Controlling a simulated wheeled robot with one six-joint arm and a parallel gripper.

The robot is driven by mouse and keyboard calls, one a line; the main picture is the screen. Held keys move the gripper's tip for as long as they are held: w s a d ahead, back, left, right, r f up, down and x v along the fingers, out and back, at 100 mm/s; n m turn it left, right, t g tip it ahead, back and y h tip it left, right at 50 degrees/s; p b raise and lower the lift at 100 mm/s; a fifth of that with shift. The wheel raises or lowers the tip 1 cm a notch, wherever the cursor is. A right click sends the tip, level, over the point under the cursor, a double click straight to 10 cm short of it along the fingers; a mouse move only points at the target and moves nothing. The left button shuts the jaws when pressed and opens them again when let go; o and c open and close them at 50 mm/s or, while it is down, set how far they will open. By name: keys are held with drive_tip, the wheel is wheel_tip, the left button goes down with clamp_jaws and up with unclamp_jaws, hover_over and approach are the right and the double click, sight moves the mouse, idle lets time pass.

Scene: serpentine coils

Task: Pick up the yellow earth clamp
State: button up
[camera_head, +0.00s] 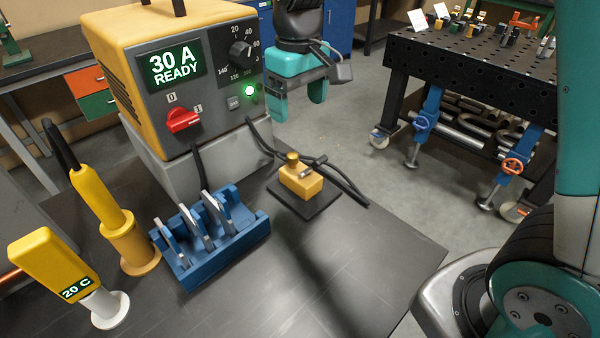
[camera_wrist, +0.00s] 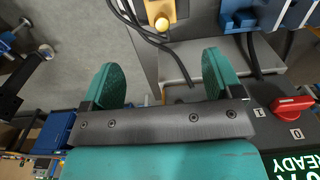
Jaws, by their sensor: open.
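The yellow earth clamp (camera_head: 301,181) sits on a small black plate (camera_head: 318,204) on the dark bench top, with a brass knob on top and black cables beside it. It also shows at the top edge of the wrist view (camera_wrist: 160,12), partly cut off. My gripper (camera_head: 297,108) has teal fingers and hangs beside the welder, above and behind the clamp in the head view. In the wrist view my gripper (camera_wrist: 160,72) is open and empty, with the clamp beyond the fingertips and nothing between them.
A yellow welder (camera_head: 130,60) reading "30 A READY" stands on a grey block (camera_head: 185,178), close to my gripper. A blue rack (camera_head: 235,238) with metal clamps, a yellow torch (camera_head: 100,200) and a yellow thermometer (camera_head: 50,262) stand left. The bench's front right is clear.

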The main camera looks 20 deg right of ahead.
approach(298, 170)
wheel_tip(298, 170, down, 5)
drive_tip(key=shift+f+p, duration=0.1)
drive_tip(key=shift+p, duration=0.35)
drive_tip(key=shift+s+f+p, duration=0.1)
drive_tip(key=shift+f+p, duration=0.45)
drive_tip(key=shift+f, duration=2.05)
drive_tip(key=c, duration=1.3)
drive_tip(key=shift+c, duration=1.2)
drive_tip(key=shift+r, duration=0.15)
